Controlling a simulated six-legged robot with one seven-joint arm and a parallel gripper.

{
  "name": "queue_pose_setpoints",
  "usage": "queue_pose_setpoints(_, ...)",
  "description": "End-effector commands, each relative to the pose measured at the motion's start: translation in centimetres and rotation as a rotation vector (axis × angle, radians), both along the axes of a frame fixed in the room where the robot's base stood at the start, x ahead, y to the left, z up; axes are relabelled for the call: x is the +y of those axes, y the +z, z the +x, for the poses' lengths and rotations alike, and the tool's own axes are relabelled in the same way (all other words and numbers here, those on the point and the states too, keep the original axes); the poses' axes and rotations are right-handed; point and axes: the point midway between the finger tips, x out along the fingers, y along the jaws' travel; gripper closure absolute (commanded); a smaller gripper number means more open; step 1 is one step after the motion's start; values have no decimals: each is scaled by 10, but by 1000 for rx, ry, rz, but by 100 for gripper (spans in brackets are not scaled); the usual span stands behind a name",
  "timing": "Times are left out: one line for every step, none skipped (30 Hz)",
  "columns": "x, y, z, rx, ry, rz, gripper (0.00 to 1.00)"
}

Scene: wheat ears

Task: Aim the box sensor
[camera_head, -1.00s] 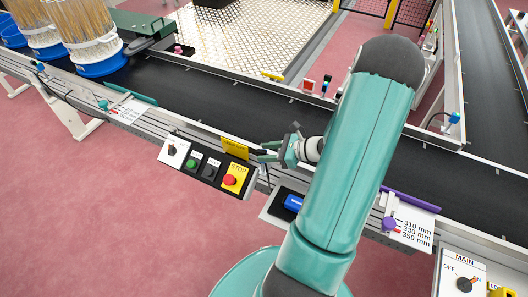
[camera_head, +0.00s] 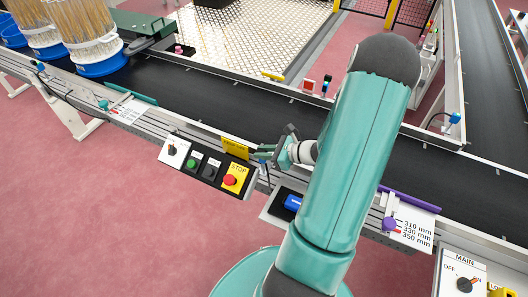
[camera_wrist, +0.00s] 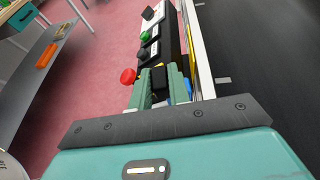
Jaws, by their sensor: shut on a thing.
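My gripper (camera_head: 272,156) is beside the near rail of the black conveyor, right of the STOP button panel. In the wrist view its two green fingers (camera_wrist: 160,86) are shut on a small black block (camera_wrist: 159,77), which looks like the box sensor. A bit of blue (camera_wrist: 187,88) shows just right of the fingers; I cannot tell whether it belongs to the block. In the head view the held block is too small and covered to make out, and its facing cannot be told.
The button panel (camera_head: 207,169) with a red STOP button (camera_head: 229,180) is close on the left. A purple knob (camera_head: 389,223) is right of my arm. Wheat-filled tubs (camera_head: 92,45) stand far left on the belt.

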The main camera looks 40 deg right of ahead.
Motion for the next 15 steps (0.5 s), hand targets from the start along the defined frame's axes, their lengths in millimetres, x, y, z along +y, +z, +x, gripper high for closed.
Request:
queue_pose_setpoints(1, 0, 0, 1, -28, 1, 100)
queue_pose_setpoints(1, 0, 0, 1, -44, 1, 100)
queue_pose_setpoints(2, 0, 0, 0, -63, 1, 100)
queue_pose_setpoints(2, 1, 1, 0, -76, 1, 100)
queue_pose_setpoints(1, 1, 1, 0, -87, 1, 100)
queue_pose_setpoints(1, 1, 1, 0, -97, 0, 100)
queue_pose_setpoints(1, 0, 1, 1, -103, -1, 100)
queue_pose_setpoints(1, 0, 1, 1, -107, 0, 100)
queue_pose_setpoints(1, 0, 1, 1, -110, -1, 100)
queue_pose_setpoints(1, 0, 1, 1, -111, -1, 100)
queue_pose_setpoints(1, 0, 1, 1, -111, -1, 100)
queue_pose_setpoints(1, 0, 1, 1, -111, -1, 100)
queue_pose_setpoints(1, 0, 1, 0, -110, -1, 100)
queue_pose_setpoints(1, 0, 1, 0, -110, -1, 100)
queue_pose_setpoints(1, 0, 1, 0, -110, -1, 100)
